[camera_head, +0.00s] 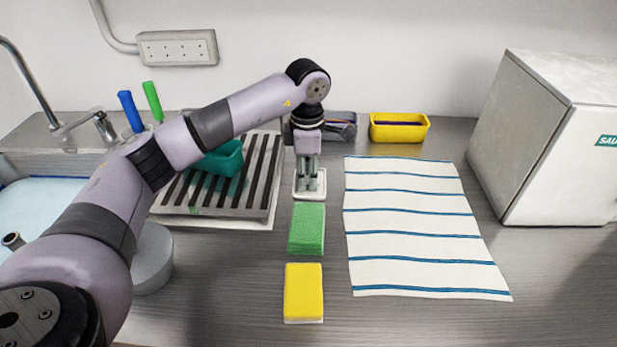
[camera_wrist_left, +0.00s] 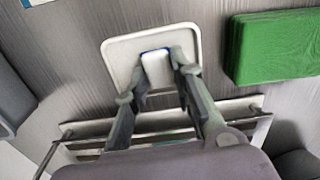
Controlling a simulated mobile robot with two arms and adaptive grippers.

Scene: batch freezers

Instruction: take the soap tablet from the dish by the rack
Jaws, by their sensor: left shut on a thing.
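A small white dish (camera_head: 298,193) lies on the counter just right of the drying rack (camera_head: 264,170). My left gripper (camera_head: 310,184) points down over the dish. In the left wrist view the fingers (camera_wrist_left: 160,72) are shut on a small white soap tablet (camera_wrist_left: 157,68) with a blue edge. The tablet is over the white dish (camera_wrist_left: 118,52); I cannot tell whether it still touches the dish. In the head view the fingers mostly hide the tablet. My right gripper is not in view.
A green sponge (camera_head: 307,229) and a yellow sponge (camera_head: 304,292) lie in front of the dish. A striped towel (camera_head: 405,212) lies to the right. A teal container (camera_head: 222,160) sits on the rack. A yellow tray (camera_head: 398,128) and a grey tray (camera_head: 342,128) stand behind.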

